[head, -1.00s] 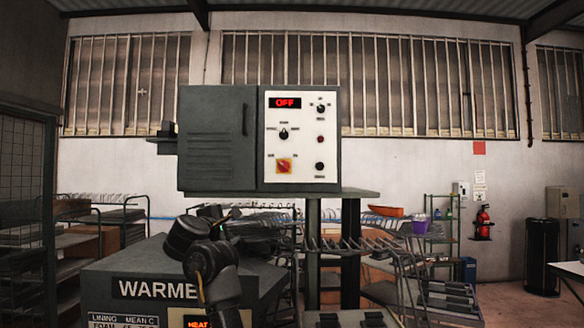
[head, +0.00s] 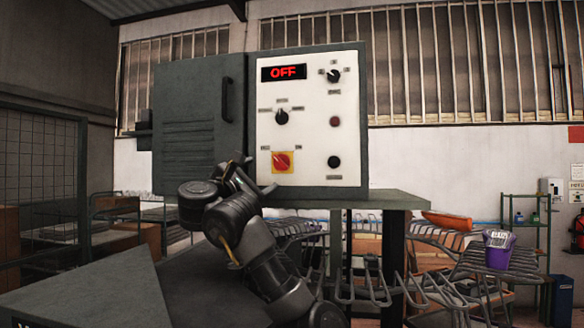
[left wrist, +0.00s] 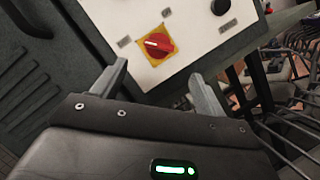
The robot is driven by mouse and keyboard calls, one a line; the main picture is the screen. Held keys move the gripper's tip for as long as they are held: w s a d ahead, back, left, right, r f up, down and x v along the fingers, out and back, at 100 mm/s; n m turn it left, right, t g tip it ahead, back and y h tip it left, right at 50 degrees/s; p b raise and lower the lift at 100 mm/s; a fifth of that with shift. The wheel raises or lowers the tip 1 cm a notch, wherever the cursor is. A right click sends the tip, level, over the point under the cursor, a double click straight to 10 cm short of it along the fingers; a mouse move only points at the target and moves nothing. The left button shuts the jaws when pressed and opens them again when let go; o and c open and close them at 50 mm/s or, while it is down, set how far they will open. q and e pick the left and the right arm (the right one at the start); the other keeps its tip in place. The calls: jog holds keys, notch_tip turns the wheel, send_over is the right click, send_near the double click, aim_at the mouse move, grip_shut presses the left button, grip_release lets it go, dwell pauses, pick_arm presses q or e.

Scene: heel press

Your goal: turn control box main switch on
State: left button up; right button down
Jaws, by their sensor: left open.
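The control box (head: 205,110) is a dark grey cabinet with a white panel (head: 310,130) on its right. Its display (head: 284,72) reads OFF in red. The main switch (head: 282,161) is a red rotary knob on a yellow square, low on the panel's left side. It also shows in the left wrist view (left wrist: 157,45), beyond the fingers. My left gripper (left wrist: 160,85) is open and empty, with its two fingers apart, short of the switch and below it in the head view (head: 262,180). My right gripper is not seen.
The panel also has black knobs (head: 281,117), a dark red lamp (head: 335,121) and a black button (head: 334,162). The box stands on a grey table (head: 385,199). Wire racks (head: 440,270) and a purple bucket (head: 499,248) are at the right.

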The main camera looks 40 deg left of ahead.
aim_at(279, 163)
pick_arm(q)
jog(key=x, duration=0.2)
jog(key=p+x, duration=0.2)
jog(key=x, duration=0.1)
jog(key=shift+w+d+r, duration=0.2)
jog(key=shift+w+d, duration=0.05)
jog(key=shift+w, duration=0.05)
jog(key=shift+w+a+r+p, duration=0.35)
jog(key=shift+w+p, duration=0.1)
jog(key=shift+w, duration=0.1)
jog(key=shift+w+a+r+p, duration=0.2)
jog(key=shift+w+r+p, duration=0.2)
jog(key=shift+w, duration=0.15)
jog(key=shift+w+a+p, duration=0.15)
jog(key=shift+w+p, duration=0.15)
jog(key=shift+w, duration=0.4)
jog(key=shift+w+f, duration=0.1)
jog(key=shift+w, duration=0.35)
jog(key=shift+s, duration=0.15)
jog(key=shift+c, duration=0.7)
jog(key=c, duration=0.8)
jog(key=shift+c, duration=0.2)
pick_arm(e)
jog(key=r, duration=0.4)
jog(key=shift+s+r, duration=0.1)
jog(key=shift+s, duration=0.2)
